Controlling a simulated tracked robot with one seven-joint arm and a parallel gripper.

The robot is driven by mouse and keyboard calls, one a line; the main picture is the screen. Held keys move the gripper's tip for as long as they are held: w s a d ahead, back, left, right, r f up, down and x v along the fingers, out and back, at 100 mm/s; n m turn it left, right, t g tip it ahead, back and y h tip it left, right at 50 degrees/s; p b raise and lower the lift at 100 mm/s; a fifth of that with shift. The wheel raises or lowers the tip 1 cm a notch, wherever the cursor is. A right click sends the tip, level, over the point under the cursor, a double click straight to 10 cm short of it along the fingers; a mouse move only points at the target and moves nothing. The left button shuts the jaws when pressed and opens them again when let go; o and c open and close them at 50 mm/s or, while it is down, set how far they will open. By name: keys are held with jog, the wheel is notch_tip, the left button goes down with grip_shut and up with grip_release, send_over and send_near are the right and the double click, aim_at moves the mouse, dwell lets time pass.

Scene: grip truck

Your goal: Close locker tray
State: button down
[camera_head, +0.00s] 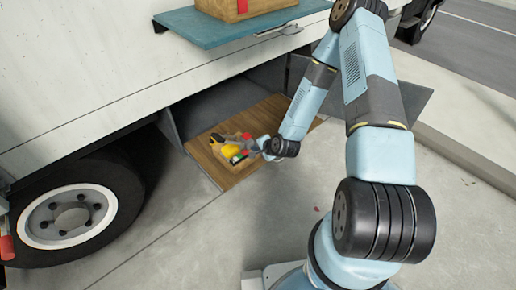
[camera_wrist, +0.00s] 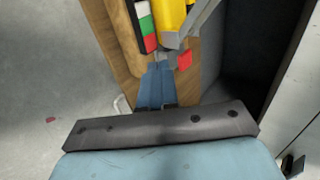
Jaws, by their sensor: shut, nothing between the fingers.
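The locker tray (camera_head: 215,170) is a wooden board that sticks out of the open locker under the truck bed. Its wood also shows in the wrist view (camera_wrist: 207,62). My gripper (camera_head: 262,144) is over the tray, close to the right of the box. In the wrist view my gripper (camera_wrist: 160,66) has its fingers together and empty, pointing towards the box. I cannot tell whether the fingertips touch anything.
The dark locker (camera_head: 225,102) opens behind the tray. A grey door panel (camera_head: 413,98) stands open at the right, behind my arm. A truck wheel (camera_head: 72,215) is at the left. A blue-green shelf (camera_head: 235,28) juts out above. The pavement (camera_head: 190,245) in front is clear.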

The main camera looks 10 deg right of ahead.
aim_at(241, 145)
jog(key=w+a+f, duration=0.1)
jog(key=w, duration=0.1)
jog(key=w+a+f, duration=0.1)
jog(key=w, duration=0.1)
jog(key=w+a+f, duration=0.1)
jog(key=w+a, duration=0.1)
jog(key=shift+a+f, duration=0.1)
jog(key=shift+f, duration=0.3)
jog(key=shift+w+a, duration=0.15)
jog(key=shift+w, duration=0.2)
